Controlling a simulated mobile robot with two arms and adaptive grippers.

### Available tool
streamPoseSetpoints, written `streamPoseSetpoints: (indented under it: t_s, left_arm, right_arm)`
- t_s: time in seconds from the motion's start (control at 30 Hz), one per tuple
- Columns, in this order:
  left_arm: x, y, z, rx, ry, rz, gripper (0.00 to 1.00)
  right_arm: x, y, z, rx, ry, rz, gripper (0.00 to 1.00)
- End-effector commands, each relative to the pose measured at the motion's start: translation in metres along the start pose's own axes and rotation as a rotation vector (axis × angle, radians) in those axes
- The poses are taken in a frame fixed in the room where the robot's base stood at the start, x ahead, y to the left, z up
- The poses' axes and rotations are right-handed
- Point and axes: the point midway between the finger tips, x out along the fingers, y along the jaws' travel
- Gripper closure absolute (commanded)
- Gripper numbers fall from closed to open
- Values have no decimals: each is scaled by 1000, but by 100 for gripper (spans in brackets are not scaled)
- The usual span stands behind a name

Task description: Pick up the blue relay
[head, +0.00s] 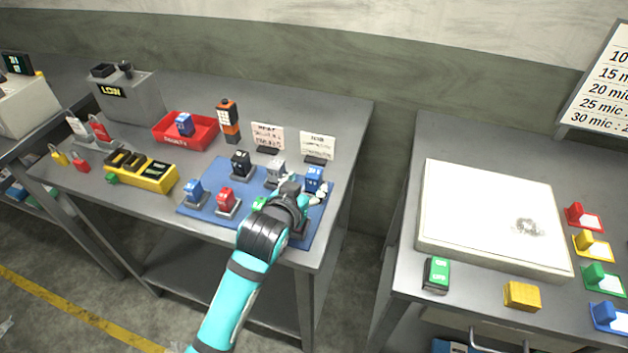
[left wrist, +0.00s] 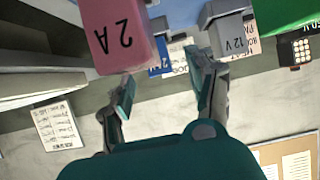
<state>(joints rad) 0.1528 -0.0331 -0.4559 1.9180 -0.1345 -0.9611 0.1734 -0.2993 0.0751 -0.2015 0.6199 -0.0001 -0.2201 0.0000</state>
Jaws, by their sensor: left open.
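A blue relay (head: 314,178) stands at the right back of a blue mat (head: 215,176) on the left table. My left gripper (head: 305,188) is just in front of it, with its open fingers close to its lower part; I cannot tell whether they touch it. In the left wrist view the open fingers (left wrist: 163,88) show with a small blue patch (left wrist: 154,66) beyond them. A second blue relay (head: 193,191) stands at the mat's left, and another blue one (head: 184,124) is in a red tray (head: 205,131). My right gripper is out of view.
On the mat stand a red relay (head: 228,200), a black one (head: 241,163), a grey one (head: 275,173) and a green one (head: 259,203), partly behind my arm. Two small signs (head: 317,146) stand behind the mat. A gap separates the right table (head: 408,262).

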Motion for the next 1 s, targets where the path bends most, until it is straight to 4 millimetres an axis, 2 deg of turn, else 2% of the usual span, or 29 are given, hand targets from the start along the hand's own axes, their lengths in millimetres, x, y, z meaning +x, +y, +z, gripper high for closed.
streamPoseSetpoints:
  t_s: [0.17,0.3,0.6,1.0]
  left_arm:
    - [25,2,-6,1,0,0,42]
    - [41,1,-4,0,0,-1,42]
    - [45,2,-3,0,0,0,42]
    - [45,2,-3,0,0,0,95]
  right_arm:
    - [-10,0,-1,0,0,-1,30]
    - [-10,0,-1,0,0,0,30]
    - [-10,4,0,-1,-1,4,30]
    - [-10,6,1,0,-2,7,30]
